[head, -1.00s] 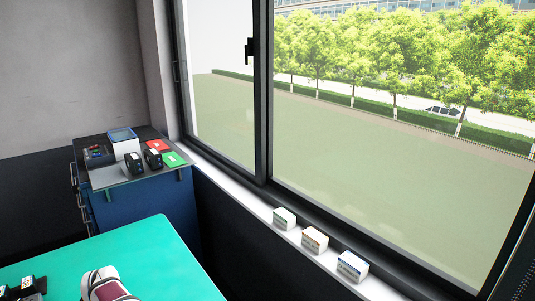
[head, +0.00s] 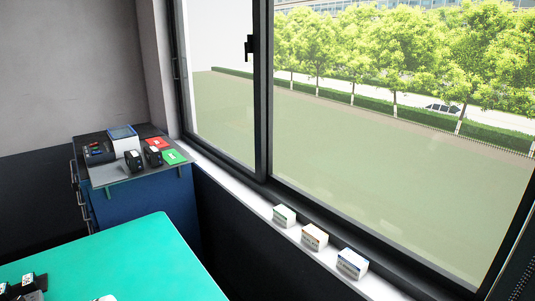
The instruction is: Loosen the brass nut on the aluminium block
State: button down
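I cannot make out the brass nut or the aluminium block in the head view. My gripper is not in view. Only a small white tip of what looks like my arm (head: 105,298) shows at the bottom edge, over the green table top (head: 150,262). Small black parts with white tops (head: 28,285) sit at the table's lower left, cut off by the frame edge; I cannot tell what they are.
A blue cabinet (head: 150,208) stands behind the table, with black devices (head: 153,157), a red card (head: 157,143) and a green card (head: 174,157) on top. Three small boxes (head: 314,237) line the white window sill (head: 240,186). The visible table middle is clear.

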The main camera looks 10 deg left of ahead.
jog(key=shift+w+a, duration=0.25)
jog(key=shift+a, duration=0.05)
dwell(0.4)
jog(key=shift+w+d, duration=0.15)
jog(key=shift+w, duration=0.15)
jog(key=shift+w+d, duration=0.1)
jog(key=shift+w, duration=0.2)
jog(key=shift+d, duration=0.4)
notch_tip(320, 180, up, 6)
jog(key=shift+s+r, duration=0.1)
